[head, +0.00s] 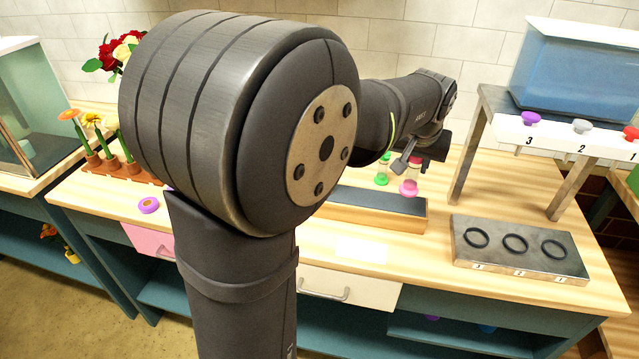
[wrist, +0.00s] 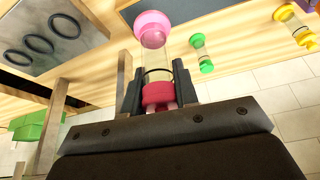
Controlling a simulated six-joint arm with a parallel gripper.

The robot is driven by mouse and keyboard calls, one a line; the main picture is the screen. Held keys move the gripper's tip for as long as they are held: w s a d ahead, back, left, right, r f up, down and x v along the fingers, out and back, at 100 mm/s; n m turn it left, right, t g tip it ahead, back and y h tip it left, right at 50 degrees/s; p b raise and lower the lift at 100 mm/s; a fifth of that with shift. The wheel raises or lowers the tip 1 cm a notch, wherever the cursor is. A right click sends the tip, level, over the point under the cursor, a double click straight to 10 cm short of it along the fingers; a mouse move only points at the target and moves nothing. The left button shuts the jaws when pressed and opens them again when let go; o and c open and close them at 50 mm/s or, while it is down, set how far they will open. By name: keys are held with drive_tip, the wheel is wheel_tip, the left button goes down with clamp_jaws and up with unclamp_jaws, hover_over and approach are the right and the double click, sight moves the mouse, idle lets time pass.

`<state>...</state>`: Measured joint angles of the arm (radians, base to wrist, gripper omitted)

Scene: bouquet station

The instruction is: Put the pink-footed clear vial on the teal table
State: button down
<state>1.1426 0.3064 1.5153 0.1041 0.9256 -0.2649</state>
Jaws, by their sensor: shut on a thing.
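The pink-footed clear vial (wrist: 153,30) stands out between the two fingers of my gripper (wrist: 157,82) in the wrist view. Its pink foot points away from my gripper, and its red-pink top sits between the fingers. My gripper is shut on it. In the head view the vial (head: 410,187) shows small below my gripper (head: 412,163), roughly upright, over the wooden bench top behind the dark tray. I cannot tell whether its foot touches the bench. Teal-sided benches with wooden tops (head: 345,240) show; which one is the teal table I cannot tell.
A green-footed vial (wrist: 205,66) stands close by, with a yellow one (wrist: 305,38) farther along. A dark-topped wooden block (head: 375,212) and a metal plate with three rings (head: 520,250) lie in front. A tank stand (head: 470,150) rises at right.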

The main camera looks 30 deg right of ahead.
drive_tip(key=s+a+f+m+g, duration=0.1)
drive_tip(key=s+a+f+m, duration=0.2)
drive_tip(key=a+f, duration=0.5)
drive_tip(key=w+d+r, duration=0.1)
drive_tip(key=w+d, duration=0.3)
drive_tip(key=d, duration=0.5)
drive_tip(key=w+d, duration=0.4)
drive_tip(key=d, duration=0.6)
drive_tip(key=w+d+r, duration=0.1)
drive_tip(key=w+d, duration=0.3)
drive_tip(key=d, duration=0.5)
drive_tip(key=shift+h, duration=0.4)
drive_tip(key=shift+f, duration=3.6)
drive_tip(key=shift+f, duration=0.1)
drive_tip(key=c, duration=1.1)
unclamp_jaws()
drive_tip(key=shift+f, duration=0.1)
drive_tip(key=v, duration=1.2)
drive_tip(key=shift+s, duration=0.1)
